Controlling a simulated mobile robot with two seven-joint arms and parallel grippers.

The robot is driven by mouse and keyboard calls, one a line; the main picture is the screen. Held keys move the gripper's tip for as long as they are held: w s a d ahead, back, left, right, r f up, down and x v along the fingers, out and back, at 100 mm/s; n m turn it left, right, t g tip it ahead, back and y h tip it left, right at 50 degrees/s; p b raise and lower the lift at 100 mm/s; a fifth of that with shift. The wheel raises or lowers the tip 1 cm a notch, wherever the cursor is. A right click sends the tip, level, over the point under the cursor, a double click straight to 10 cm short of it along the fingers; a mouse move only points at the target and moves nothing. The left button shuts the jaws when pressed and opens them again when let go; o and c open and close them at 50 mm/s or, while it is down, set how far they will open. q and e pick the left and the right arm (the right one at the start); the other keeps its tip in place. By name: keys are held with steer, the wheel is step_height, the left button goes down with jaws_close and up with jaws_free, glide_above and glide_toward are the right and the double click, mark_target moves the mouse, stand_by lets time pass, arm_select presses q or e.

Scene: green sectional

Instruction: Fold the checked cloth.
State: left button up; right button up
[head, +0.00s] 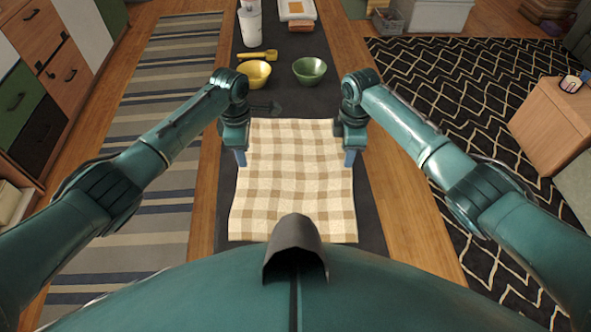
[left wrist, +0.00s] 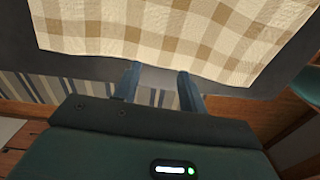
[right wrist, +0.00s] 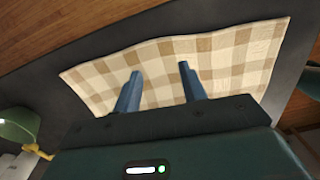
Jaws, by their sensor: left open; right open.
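The checked cloth (head: 292,190), beige and cream, lies spread flat on a dark grey surface, with slightly wavy edges. It also shows in the left wrist view (left wrist: 180,32) and in the right wrist view (right wrist: 220,62). My left gripper (head: 241,160) is at the cloth's left edge, towards its far end. Its open fingers (left wrist: 158,72) show just beside the cloth edge, with nothing between them. My right gripper (head: 349,160) is at the right edge, towards the far end. Its open fingers (right wrist: 160,70) appear over the cloth. I cannot tell whether they touch it.
Beyond the cloth stand a yellow bowl (head: 254,73), a green bowl (head: 309,70), a yellow spoon-like utensil (head: 257,55) and a white container (head: 250,25). A tray (head: 296,10) lies farther back. The dark surface (head: 228,205) is narrow, with bare strips beside the cloth.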

mark_target(248, 172)
arm_select(q)
steer(key=shift+f, duration=2.8)
arm_select(e)
steer(key=shift+f, duration=2.75)
arm_select(q)
steer(key=shift+f, duration=0.2)
arm_select(e)
steer(key=shift+f, duration=0.15)
arm_select(q)
steer(key=shift+f, duration=0.1)
jaws_close()
arm_select(e)
jaws_close()
